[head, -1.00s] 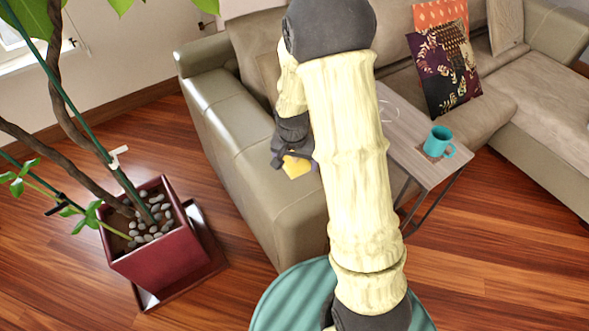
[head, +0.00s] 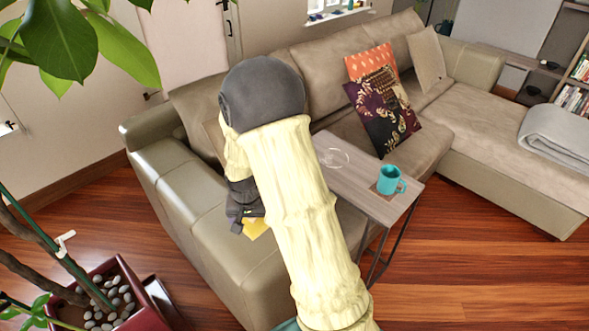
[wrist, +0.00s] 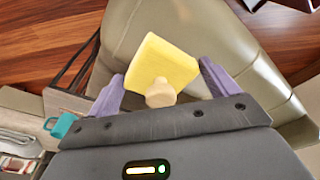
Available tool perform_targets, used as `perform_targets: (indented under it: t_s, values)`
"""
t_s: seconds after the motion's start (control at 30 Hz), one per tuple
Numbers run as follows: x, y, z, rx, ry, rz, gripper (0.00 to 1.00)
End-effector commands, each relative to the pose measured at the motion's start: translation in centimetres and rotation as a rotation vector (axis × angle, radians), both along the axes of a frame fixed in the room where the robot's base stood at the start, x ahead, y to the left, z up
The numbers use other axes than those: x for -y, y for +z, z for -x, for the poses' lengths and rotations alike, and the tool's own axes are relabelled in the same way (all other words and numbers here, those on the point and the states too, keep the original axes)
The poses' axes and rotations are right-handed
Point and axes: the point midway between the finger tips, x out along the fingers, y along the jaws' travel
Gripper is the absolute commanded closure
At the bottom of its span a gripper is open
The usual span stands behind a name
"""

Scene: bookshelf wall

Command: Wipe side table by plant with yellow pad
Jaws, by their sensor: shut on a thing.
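The yellow pad (wrist: 160,65) is held between the purple fingers of my gripper (wrist: 160,90) by a pale knob, in the wrist view. In the head view the pad (head: 256,229) shows as a small yellow patch below my gripper (head: 246,218), over the near end of the sofa. The side table (head: 357,187) has a grey wood top and dark thin legs, and stands right of my arm. The plant (head: 80,45) is at the left in a red pot (head: 148,318).
A beige sectional sofa (head: 205,190) lies behind and left of the table, with patterned cushions (head: 383,110). A grey folded blanket (head: 562,135) lies on its right part. The wood floor (head: 470,275) is open at the front right.

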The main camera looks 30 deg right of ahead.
Motion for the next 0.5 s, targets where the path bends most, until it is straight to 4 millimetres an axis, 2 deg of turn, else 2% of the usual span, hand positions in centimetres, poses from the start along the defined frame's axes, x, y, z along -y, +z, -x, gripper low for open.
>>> perform_targets:
  t_s: [0.3, 0.5]
  values:
    - [-0.1, -4.4, -1.6, -0.002, 0.364, -0.003, 0.32]
    - [-0.2, -5.1, -1.9, 0.004, 0.435, -0.002, 0.32]
